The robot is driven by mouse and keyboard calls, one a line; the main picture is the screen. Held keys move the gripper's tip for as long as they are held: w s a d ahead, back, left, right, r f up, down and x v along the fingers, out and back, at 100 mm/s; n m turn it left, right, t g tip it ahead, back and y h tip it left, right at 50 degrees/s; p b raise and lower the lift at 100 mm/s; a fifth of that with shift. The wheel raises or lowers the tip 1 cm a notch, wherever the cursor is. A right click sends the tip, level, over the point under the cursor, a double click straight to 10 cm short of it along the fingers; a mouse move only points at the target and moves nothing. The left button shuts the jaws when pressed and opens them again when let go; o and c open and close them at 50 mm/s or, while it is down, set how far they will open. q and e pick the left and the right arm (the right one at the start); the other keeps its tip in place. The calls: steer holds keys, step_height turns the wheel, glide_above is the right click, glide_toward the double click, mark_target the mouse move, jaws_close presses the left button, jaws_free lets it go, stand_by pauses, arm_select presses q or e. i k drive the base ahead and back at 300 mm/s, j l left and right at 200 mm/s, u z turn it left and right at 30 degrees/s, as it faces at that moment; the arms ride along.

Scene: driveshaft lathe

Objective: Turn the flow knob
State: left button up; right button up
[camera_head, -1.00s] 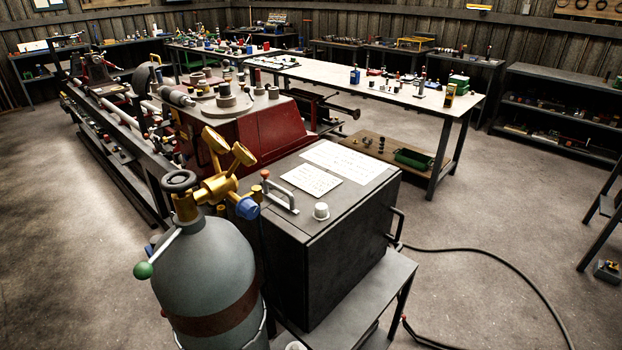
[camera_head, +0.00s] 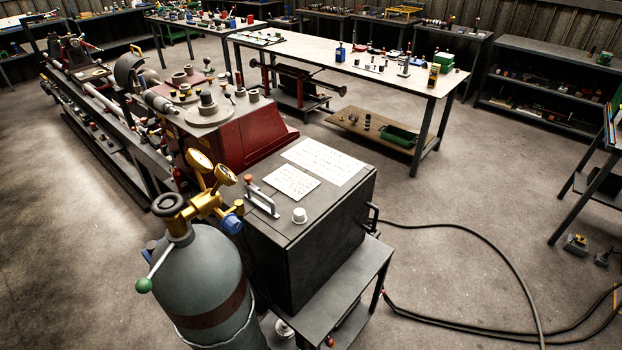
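A grey gas cylinder (camera_head: 205,283) stands upright at the lower left, with a brass regulator (camera_head: 205,206) and two round gauges (camera_head: 199,161) on top. A blue knob (camera_head: 231,224) sits on the regulator's right side. I cannot tell for sure that it is the flow knob. A dark round handwheel (camera_head: 168,203) tops the cylinder valve, and a thin lever with a green ball end (camera_head: 144,285) slants down to the left. Neither of my grippers is in view, and nothing touches the cylinder or regulator.
A dark box-shaped machine (camera_head: 310,230) with paper sheets, a handle and a white knob (camera_head: 299,216) stands right beside the cylinder on a metal cart (camera_head: 352,292). A red lathe (camera_head: 240,130) lies behind. Black cables (camera_head: 480,243) cross the floor at right. A long workbench (camera_head: 300,60) stands behind.

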mark_target(231, 223)
steer(key=i+l+u, duration=0.15)
steer(key=l+u, duration=0.85)
steer(key=l, duration=0.15)
steer(key=l+u, duration=0.5)
steer(key=l, duration=0.1)
